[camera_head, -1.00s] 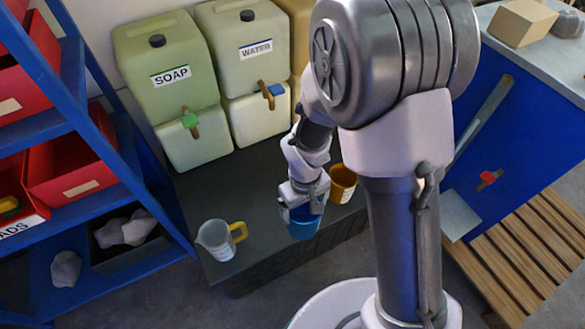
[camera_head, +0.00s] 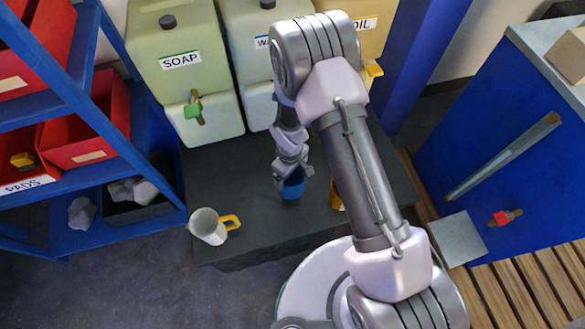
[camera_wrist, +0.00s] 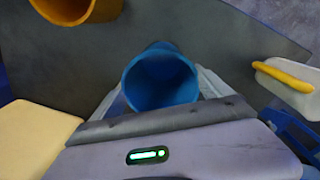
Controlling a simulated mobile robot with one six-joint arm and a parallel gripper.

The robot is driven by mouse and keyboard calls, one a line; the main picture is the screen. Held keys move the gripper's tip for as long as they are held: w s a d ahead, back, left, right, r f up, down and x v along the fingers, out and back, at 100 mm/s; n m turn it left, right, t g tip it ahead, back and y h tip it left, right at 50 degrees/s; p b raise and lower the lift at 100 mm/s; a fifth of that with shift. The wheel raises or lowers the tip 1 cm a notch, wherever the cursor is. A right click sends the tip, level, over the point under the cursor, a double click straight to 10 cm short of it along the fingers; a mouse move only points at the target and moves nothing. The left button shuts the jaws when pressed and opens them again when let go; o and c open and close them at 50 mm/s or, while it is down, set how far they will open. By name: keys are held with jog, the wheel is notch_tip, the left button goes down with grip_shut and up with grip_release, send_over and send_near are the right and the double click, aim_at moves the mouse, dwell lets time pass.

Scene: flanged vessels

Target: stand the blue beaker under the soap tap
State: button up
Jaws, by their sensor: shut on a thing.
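The blue beaker (camera_head: 292,188) is in my gripper (camera_head: 292,176), over the dark bench and in front of the water container. In the wrist view the beaker (camera_wrist: 160,80) shows its open mouth, which looks empty, with my jaws on either side of it. I cannot tell if its base touches the bench. The soap container (camera_head: 178,62) stands at the back left with a SOAP label. Its soap tap (camera_head: 196,108) has a green handle and sticks out toward the front. The bench under that tap is bare.
A white jug with a yellow handle (camera_head: 209,226) stands at the bench's front left. An orange beaker (camera_head: 336,198) stands right of the blue one, partly behind my arm. The dark bench (camera_head: 232,170) is clear between jug and containers. Blue shelving (camera_head: 98,120) borders the left.

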jog(key=shift+w+d+f+b, duration=0.1)
jog(key=shift+w+f+b, duration=0.25)
jog(key=shift+f, duration=0.4)
jog(key=shift+w+f+b, duration=0.2)
jog(key=shift+f+b, duration=0.3)
jog(key=shift+f, duration=0.25)
jog(key=shift+w+d+f+b, duration=0.1)
jog(key=shift+w+f+b, duration=0.25)
jog(key=shift+f, duration=0.4)
jog(key=o, duration=1.8)
jog(key=shift+s+r, duration=0.1)
jog(key=shift+s, duration=0.05)
